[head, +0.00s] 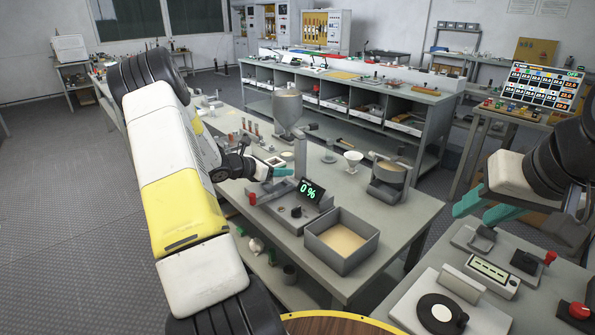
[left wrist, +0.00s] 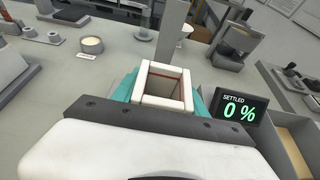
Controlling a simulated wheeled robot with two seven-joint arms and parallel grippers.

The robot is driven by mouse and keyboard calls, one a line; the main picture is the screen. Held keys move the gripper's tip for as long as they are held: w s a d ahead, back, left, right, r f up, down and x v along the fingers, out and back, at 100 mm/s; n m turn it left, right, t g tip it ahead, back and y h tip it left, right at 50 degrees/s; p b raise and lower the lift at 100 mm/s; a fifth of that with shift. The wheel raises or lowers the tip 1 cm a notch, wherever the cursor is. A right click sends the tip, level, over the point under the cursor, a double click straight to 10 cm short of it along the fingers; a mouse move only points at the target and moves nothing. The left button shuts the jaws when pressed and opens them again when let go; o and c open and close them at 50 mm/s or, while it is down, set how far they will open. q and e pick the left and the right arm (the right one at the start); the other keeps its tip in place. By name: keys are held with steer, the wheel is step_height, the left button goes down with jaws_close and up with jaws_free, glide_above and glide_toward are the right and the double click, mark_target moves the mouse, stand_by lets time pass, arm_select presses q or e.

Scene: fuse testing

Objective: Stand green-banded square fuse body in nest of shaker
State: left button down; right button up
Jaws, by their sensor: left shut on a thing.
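The square fuse body (left wrist: 164,103) is a white, open-topped square tube in the left wrist view. It sits between the teal fingers of my left gripper (left wrist: 162,90), which is shut on it. Its green band does not show in that view. In the head view, my left gripper (head: 272,172) holds the fuse body (head: 261,171) over the bench, beside the shaker (head: 288,212). The shaker's display (head: 311,191) reads 0 %, with "SETTLED" legible in the left wrist view (left wrist: 238,109). I cannot make out the nest. My right gripper (head: 484,209) looks open and empty at the right.
A grey sand tray (head: 341,260) stands at the bench's front. A second table with a meter (head: 490,271) is at the right.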

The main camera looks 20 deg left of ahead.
arm_select(q)
steer(key=shift+f, duration=1.35)
steer(key=shift+f, duration=0.1)
steer(key=c, duration=0.6)
jaws_free()
